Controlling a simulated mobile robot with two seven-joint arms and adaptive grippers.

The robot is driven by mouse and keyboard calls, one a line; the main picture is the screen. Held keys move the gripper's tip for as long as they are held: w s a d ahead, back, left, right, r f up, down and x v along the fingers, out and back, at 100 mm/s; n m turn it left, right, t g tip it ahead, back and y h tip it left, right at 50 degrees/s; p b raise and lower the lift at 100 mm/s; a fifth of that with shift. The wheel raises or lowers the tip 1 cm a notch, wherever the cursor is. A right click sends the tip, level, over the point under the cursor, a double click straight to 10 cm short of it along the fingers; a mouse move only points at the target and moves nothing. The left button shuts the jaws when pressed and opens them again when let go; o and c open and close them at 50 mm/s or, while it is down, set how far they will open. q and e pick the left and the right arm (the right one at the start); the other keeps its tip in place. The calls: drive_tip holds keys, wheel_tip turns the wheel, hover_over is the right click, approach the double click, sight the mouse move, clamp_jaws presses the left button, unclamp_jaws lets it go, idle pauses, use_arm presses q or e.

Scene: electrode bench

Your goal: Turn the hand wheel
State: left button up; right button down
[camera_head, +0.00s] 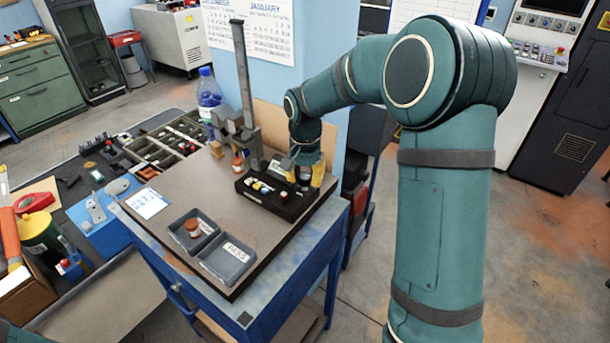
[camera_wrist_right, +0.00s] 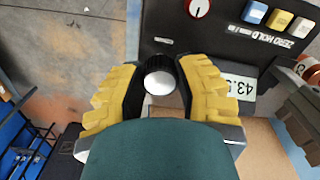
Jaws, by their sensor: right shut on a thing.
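The hand wheel (camera_wrist_right: 160,80) is a small dark ribbed knob with a bright round cap, in the right wrist view. It lies between the yellow fingers of my right gripper (camera_wrist_right: 160,90), which is shut on it from both sides. In the head view my right gripper (camera_head: 305,174) is at the right end of a black instrument box (camera_head: 268,203), and its fingers largely hide the wheel. The wrist view shows the box's dark panel (camera_wrist_right: 215,45) with a display (camera_wrist_right: 240,87) reading about 43. My left gripper is out of view.
The box stands on a brown bench plate (camera_head: 170,225). A post stand (camera_head: 245,85) rises behind it. Two grey trays (camera_head: 228,262) sit at the front, one with an orange-brown part. A blue bottle (camera_head: 208,95) stands behind. The plate's middle is clear.

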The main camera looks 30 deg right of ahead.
sight(305, 176)
drive_tip(key=shift+f+m, duration=0.1)
drive_tip(key=shift+m, duration=0.2)
drive_tip(key=c, duration=0.6)
unclamp_jaws()
wheel_tip(305, 176, up, 12)
drive_tip(key=shift+r, duration=0.1)
idle(0.3)
